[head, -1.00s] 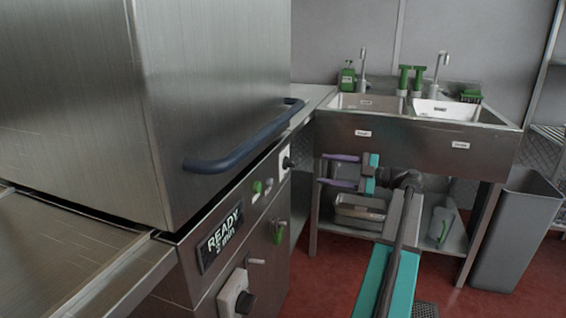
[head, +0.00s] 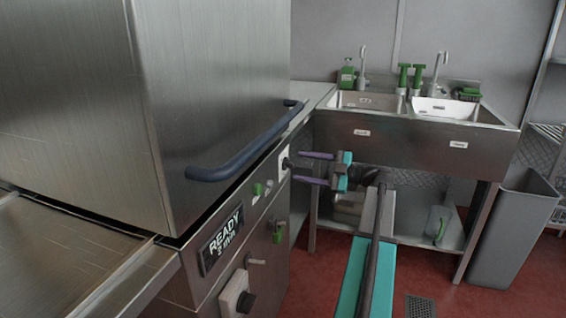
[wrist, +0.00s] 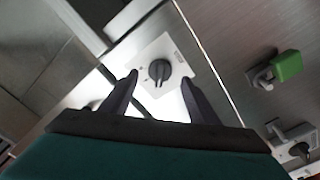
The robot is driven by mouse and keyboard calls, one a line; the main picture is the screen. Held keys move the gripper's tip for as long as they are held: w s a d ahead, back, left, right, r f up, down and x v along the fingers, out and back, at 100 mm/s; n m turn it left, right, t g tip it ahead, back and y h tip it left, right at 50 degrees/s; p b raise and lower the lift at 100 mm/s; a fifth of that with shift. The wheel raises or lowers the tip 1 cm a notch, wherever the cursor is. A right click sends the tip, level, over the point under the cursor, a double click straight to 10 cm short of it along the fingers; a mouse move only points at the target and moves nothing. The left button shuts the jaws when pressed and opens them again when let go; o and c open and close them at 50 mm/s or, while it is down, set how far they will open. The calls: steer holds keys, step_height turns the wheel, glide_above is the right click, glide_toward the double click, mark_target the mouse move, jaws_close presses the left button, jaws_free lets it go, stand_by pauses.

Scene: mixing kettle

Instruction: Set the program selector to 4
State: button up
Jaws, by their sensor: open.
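A dark round knob (wrist: 159,71) sits on a square white plate (wrist: 168,50) on the machine's front panel; it appears to be the program selector. Its marks are too small to read. In the head view this white plate (head: 283,158) is near the far right end of the panel. My gripper (head: 297,168) is open, its two dark purple fingers pointing at the plate. In the wrist view my gripper's fingertips (wrist: 160,79) lie either side of the knob. I cannot tell whether they touch it.
A blue bar handle (head: 245,143) juts out above the panel. Along the panel are a READY display (head: 222,239), a green knob (head: 258,189), a green-handled lever (head: 279,231) and a white box with a black knob (head: 238,296). A double sink (head: 410,130) stands behind my arm.

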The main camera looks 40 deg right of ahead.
steer(key=shift+x, duration=0.9)
steer(key=shift+w+a+b, duration=0.1)
steer(key=shift+w+b, duration=0.05)
steer(key=shift+b, duration=0.2)
jaws_close()
